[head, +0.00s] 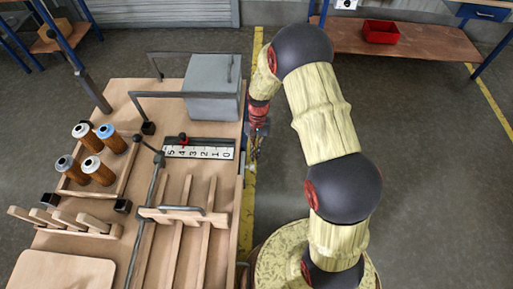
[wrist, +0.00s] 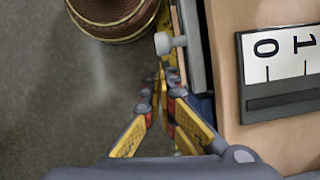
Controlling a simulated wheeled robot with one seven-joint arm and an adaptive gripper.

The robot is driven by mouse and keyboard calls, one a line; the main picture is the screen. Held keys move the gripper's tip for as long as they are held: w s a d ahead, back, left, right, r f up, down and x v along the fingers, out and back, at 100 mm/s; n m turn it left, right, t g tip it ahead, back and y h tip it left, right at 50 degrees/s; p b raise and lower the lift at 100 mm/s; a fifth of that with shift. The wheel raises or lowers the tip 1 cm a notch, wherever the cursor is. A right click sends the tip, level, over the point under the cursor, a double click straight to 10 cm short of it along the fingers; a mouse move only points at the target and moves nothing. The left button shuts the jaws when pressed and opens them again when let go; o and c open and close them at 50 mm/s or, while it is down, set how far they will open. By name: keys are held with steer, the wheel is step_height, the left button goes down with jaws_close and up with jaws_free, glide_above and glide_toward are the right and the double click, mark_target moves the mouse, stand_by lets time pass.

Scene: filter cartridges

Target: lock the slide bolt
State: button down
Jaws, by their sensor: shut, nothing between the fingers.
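A light grey knob (wrist: 172,42), which looks like the handle of the slide bolt, sticks out from a narrow grey rail (wrist: 192,45) along the bench's side edge in the wrist view. My gripper (wrist: 163,78) has its yellow fingers shut together and empty. Its tips are just below the knob in the picture, beside the bench edge; I cannot tell whether they touch it. In the head view my gripper (head: 252,163) hangs at the bench's right edge. The bolt cannot be made out clearly there, and its locked or unlocked position cannot be told.
The wooden bench (head: 225,210) holds a numbered scale (head: 200,153), a grey box (head: 212,88) with a bent bar, several filter cartridges (head: 93,168) and a slotted rack with a grey handle (head: 181,208). Open floor lies to the right of the bench edge.

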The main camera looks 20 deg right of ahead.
mark_target(247, 167)
steer(key=shift+s+a, duration=0.1)
steer(key=shift+s, duration=0.05)
steer(key=s, duration=0.1)
steer(key=s+a+p, duration=0.1)
steer(key=s, duration=0.2)
steer(key=shift+s+a+p, duration=0.2)
steer(key=shift+a+p, duration=0.15)
steer(key=shift+w, duration=0.1)
